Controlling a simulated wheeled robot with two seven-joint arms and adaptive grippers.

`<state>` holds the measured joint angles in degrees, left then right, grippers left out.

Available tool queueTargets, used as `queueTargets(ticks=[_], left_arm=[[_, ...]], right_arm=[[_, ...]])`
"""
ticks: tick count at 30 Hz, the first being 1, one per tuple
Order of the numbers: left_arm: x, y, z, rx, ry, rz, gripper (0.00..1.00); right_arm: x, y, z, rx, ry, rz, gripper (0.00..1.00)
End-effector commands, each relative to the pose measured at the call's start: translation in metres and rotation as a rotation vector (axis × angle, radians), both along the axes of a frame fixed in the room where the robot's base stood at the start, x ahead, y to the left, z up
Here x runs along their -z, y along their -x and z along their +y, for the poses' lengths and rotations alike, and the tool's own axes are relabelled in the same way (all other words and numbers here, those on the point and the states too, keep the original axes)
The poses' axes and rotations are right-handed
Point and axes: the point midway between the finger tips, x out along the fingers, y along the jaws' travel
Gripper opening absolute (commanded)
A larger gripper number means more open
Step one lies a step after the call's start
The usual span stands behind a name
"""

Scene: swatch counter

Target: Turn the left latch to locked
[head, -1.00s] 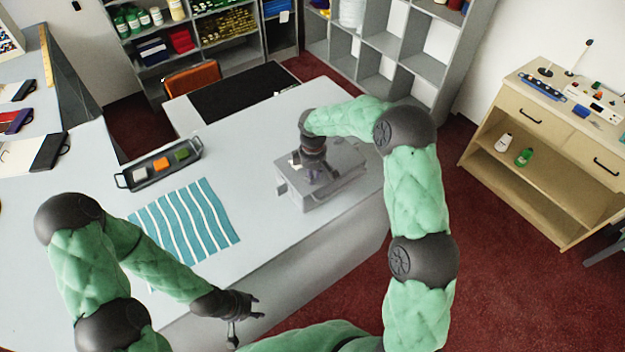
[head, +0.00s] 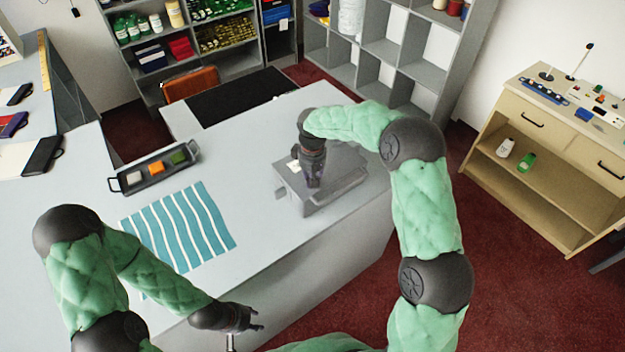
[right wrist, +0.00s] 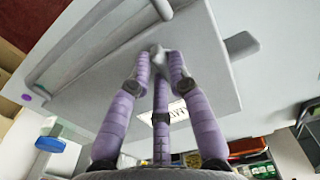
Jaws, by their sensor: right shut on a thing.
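A grey box (head: 345,180) sits near the right end of the grey counter. My right gripper (right wrist: 158,62) points down at the box's face. In the right wrist view its purple fingers are closed around a small grey knob, the latch (right wrist: 157,48); its turned angle is mostly hidden by the fingers. In the head view the right gripper (head: 312,182) covers the latch. A white label (right wrist: 178,112) with dark print shows partly behind a finger. My left gripper (head: 246,328) hangs low by the counter's front edge, apart from the box, fingers spread and empty.
A grey bar (right wrist: 242,45) juts from the box's side. Shelves stand behind, and a wooden cabinet (head: 545,165) stands at the right.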

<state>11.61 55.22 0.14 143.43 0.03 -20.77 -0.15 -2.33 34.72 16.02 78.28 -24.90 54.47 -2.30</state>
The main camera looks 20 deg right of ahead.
Motion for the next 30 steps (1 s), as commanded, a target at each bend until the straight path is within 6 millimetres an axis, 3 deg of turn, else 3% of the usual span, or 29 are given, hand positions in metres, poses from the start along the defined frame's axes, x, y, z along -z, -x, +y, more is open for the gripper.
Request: queueTargets(ticks=[14,15,17,30], left_arm=[[0.0009,-0.0001,0.0,0.0,0.0,0.0,0.4],[0.0009,0.0,0.0,0.0,0.0,0.0,0.4],[0.0009,0.0,0.0,0.0,0.0,0.0,0.4],[0.0009,-0.0002,0.0,0.0,0.0,0.0,0.4]], right_arm=[[0.0012,0.0008,0.0005,0.014,0.0,0.002,0.0],[0.0012,0.0008,0.0005,0.014,0.0,0.002,0.25],[0.0012,0.0008,0.0005,0.014,0.0,0.002,0.42],[-0.0056,-0.0003,0.0002,0.014,0.0,-0.001,0.44]])
